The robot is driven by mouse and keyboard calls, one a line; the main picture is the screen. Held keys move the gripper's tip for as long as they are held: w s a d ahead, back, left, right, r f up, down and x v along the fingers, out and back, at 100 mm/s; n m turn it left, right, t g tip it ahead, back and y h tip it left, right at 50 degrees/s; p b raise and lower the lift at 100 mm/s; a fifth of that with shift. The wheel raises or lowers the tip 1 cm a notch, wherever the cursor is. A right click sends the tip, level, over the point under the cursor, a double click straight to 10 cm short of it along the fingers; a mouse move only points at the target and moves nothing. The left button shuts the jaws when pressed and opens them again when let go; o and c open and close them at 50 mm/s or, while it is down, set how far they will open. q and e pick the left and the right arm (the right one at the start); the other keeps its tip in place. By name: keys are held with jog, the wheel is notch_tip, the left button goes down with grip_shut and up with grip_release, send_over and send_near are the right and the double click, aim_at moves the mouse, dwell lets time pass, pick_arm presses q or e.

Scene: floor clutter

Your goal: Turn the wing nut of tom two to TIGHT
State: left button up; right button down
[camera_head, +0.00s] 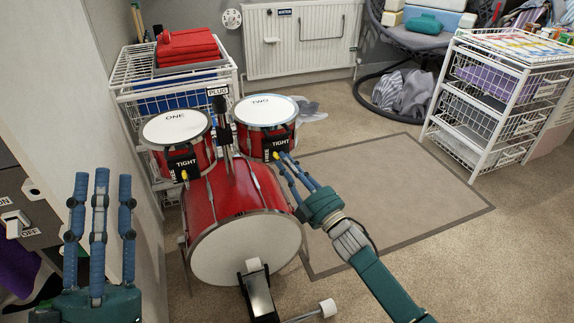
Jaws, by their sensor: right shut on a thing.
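Tom two (265,111) is a red drum with a white head marked TWO, mounted at the right above the red bass drum (232,192). A black plate (275,146) on its front reads TIGHT. My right gripper (280,159) is at the lower edge of this plate, its blue fingers shut on the wing nut there. A bit of yellow shows at the fingertips; the fingers hide most of the nut, so its angle cannot be told. My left gripper (100,185) is raised at the lower left, fingers spread, open and empty, away from the drums.
Tom one (177,127) stands left of tom two, with its own TIGHT plate (184,163) and a yellow nut. A bass pedal (258,292) stands in front. White wire racks (487,105) stand at the right and behind the drums. The grey mat (400,190) at the right is clear.

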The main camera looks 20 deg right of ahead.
pick_arm(q)
jog(key=shift+w+d+f+g+y+p, duration=0.1)
jog(key=shift+w+f+g+y+p, duration=0.1)
jog(key=shift+w+f+g, duration=0.5)
jog(key=shift+w+d+f+g+y+p, duration=0.1)
jog(key=shift+w+f+g+p, duration=0.25)
jog(key=shift+f, duration=0.5)
pick_arm(e)
jog(key=shift+a+f+m+t+h, duration=0.1)
jog(key=shift+m+t+h, duration=0.25)
jog(key=shift+m+h, duration=1.1)
jog(key=shift+a+f+m+t+h, duration=0.1)
jog(key=shift+m+t+h, duration=0.3)
jog(key=shift+m, duration=2.1)
jog(key=shift+f+m+t+h, duration=0.1)
jog(key=shift+m+t+h, duration=0.25)
jog(key=shift+m+h, duration=1.05)
pick_arm(q)
jog(key=shift+w, duration=0.1)
pick_arm(e)
jog(key=shift+m+y, duration=0.55)
pick_arm(q)
jog(key=shift+a, duration=0.1)
pick_arm(e)
jog(key=c, duration=1.7)
grip_release()
jog(key=shift+o, duration=0.2)
jog(key=v, duration=1.2)
